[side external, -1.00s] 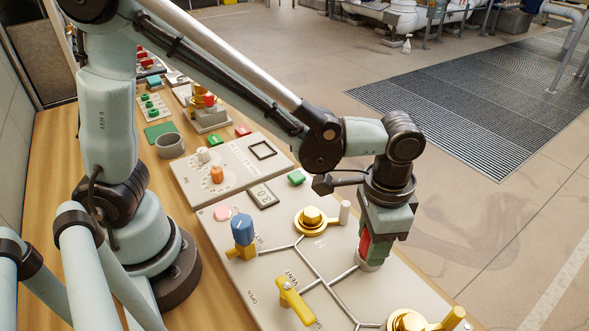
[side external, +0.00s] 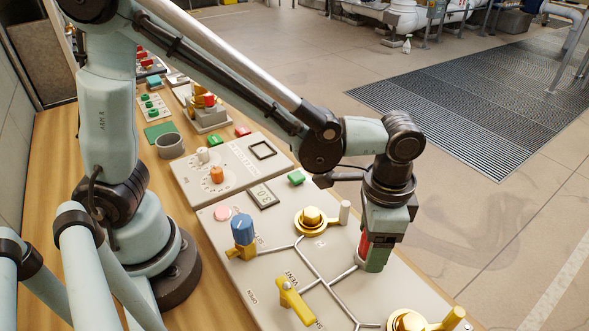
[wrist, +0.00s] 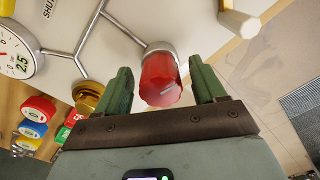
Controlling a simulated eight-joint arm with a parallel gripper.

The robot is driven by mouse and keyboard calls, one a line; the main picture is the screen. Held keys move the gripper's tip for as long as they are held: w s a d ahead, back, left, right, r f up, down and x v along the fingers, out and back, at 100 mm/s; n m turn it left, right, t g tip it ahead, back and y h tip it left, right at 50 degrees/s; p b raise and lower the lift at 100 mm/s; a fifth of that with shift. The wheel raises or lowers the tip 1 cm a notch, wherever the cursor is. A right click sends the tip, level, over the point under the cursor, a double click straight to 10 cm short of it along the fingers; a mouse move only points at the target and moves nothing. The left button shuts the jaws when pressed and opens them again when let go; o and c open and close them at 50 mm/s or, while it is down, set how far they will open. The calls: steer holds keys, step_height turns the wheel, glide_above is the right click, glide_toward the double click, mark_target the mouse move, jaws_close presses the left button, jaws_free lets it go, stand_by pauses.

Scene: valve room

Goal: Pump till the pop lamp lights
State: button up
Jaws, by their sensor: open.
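A red cylindrical plunger or knob (side external: 364,246) with a pale metal collar stands on the beige valve panel (side external: 338,262). In the wrist view the red knob (wrist: 160,80) sits between my two green fingers, with a narrow gap on each side. My gripper (side external: 372,262) points down over it and is open; it also shows in the wrist view (wrist: 160,68). In the side view a finger partly hides the knob and its collar. A pink round dome (side external: 222,213) lies at the panel's left; I cannot tell whether it is a lamp or lit.
Yellow valve handles (side external: 296,300), brass fittings (side external: 311,220) and a blue knob (side external: 242,230) rise from the panel near my gripper. A pale post (side external: 345,211) stands behind the knob. A dial gauge (wrist: 14,52) is partly in the wrist view.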

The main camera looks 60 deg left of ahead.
step_height(320, 180, up, 12)
stand_by(0.6)
stand_by(0.5)
steer(key=s+a+f+n+t, duration=0.1)
steer(key=a+f+n+t, duration=0.1)
steer(key=a, duration=0.7)
steer(key=s+a+f+n+t, duration=0.1)
steer(key=a+n+t, duration=0.4)
steer(key=a, duration=0.5)
steer(key=shift+s+a+f, duration=0.2)
steer(key=shift+f, duration=0.25)
steer(key=shift+c, duration=0.2)
